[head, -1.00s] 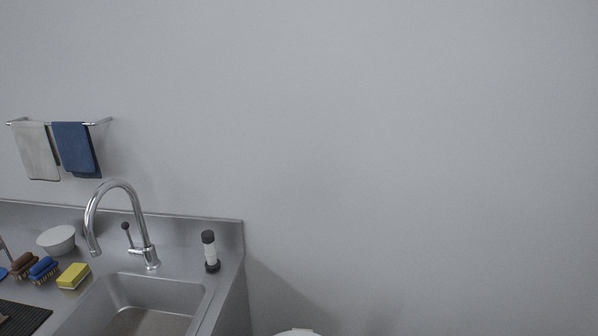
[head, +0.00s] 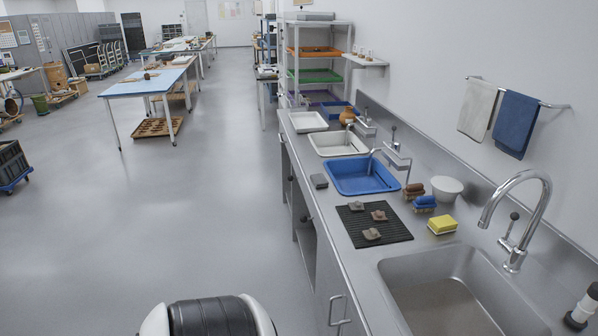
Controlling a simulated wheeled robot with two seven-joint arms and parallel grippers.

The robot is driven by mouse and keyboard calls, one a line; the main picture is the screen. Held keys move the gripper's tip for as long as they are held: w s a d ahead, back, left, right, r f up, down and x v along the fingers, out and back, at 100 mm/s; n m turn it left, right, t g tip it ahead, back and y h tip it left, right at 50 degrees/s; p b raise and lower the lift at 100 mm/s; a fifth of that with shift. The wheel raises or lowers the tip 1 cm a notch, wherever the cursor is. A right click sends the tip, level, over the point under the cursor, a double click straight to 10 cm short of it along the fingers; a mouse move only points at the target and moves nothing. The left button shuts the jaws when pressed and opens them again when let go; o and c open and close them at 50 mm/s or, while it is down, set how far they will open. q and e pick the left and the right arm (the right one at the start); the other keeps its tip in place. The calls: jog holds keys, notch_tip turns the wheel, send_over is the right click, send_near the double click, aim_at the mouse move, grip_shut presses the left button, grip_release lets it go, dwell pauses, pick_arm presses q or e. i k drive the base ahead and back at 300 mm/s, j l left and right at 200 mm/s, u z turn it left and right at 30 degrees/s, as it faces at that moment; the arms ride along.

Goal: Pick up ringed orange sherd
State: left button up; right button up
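Neither of my grippers is in view. No sherd that I can make out as orange with a ring shows clearly. On the ribbed black mat (head: 398,232) on the steel counter lie three small sherds: a greyish one (head: 356,206), a reddish-brown one (head: 379,215) and a tan one (head: 371,234). They are too small to show any ring marking. Small brown pieces also lie on the blue-topped table (head: 165,81) farther off, too small to tell.
The counter runs along the right wall with a steel sink (head: 440,280), a blue basin (head: 362,178), a white basin (head: 338,144), a tall faucet (head: 540,205), brushes and a yellow sponge (head: 442,225). A shelf rack (head: 318,62) stands beyond. The grey floor (head: 190,215) left of the counter is clear.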

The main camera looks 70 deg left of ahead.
aim_at(377, 216)
jog(key=u, duration=1.55)
jog(key=i+j+z, duration=0.2)
jog(key=j+z, duration=0.3)
jog(key=i+j+z, duration=0.1)
jog(key=j+z, duration=0.4)
jog(key=j, duration=0.2)
jog(key=j+z, duration=0.5)
jog(key=j, duration=0.15)
jog(key=i+j+u, duration=0.15)
jog(key=j, duration=0.15)
jog(key=k, duration=0.05)
